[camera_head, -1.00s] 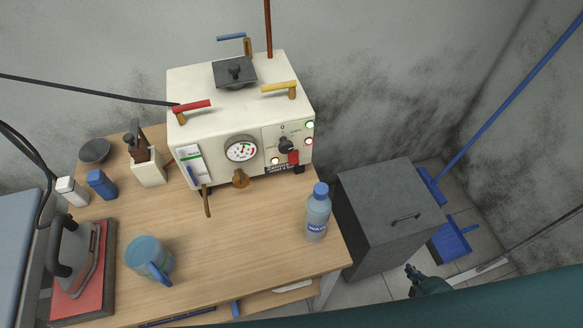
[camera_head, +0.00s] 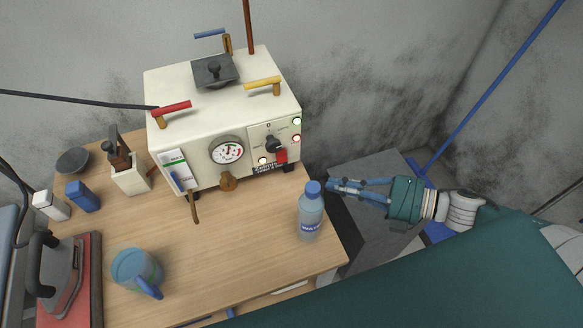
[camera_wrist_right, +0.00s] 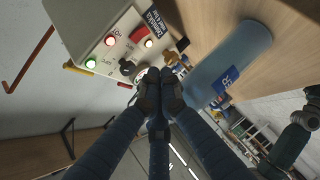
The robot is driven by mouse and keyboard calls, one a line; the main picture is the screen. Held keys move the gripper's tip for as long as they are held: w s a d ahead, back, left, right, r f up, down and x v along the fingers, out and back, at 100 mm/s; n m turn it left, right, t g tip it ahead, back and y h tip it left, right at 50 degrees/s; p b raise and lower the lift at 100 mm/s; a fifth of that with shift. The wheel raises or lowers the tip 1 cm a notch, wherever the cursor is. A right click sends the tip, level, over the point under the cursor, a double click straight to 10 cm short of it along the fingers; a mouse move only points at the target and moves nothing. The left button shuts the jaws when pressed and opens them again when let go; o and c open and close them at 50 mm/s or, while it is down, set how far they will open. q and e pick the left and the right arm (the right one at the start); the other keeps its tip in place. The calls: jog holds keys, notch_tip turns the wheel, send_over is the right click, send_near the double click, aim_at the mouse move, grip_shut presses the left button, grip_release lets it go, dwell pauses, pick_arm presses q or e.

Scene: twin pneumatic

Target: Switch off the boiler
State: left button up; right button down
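The boiler (camera_head: 200,115) is a cream box on the wooden table, with a gauge (camera_head: 227,151) and a control panel on its front. The panel has a black knob (camera_head: 273,145), a red switch (camera_head: 281,156) and small lamps; the green lamp (camera_head: 297,121) looks lit. The wrist view shows the green lamp (camera_wrist_right: 90,63), red lamp (camera_wrist_right: 110,40) and knob (camera_wrist_right: 127,68) beyond the fingers. My right gripper (camera_head: 334,187) has its fingertips drawn together and is empty, right of the panel and close to the bottle's cap. The wrist view shows its fingertips (camera_wrist_right: 160,92) close together. My left gripper is out of view.
A water bottle (camera_head: 311,217) stands at the table's right edge, beside my right gripper. A grey cabinet (camera_head: 345,165) is below that arm. A blue mug (camera_head: 133,270), an iron (camera_head: 58,275) and small containers stand on the left. The table (camera_head: 225,245) is clear in the middle.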

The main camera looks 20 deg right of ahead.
jog(key=shift+w, duration=0.15)
jog(key=p, duration=0.3)
send_near(282, 156)
jog(key=w+a+f, duration=0.2)
jog(key=a+f, duration=0.2)
jog(key=a, duration=0.2)
jog(key=shift+w+d+r, duration=0.15)
jog(key=shift+r, duration=0.05)
jog(key=shift+b, duration=0.3)
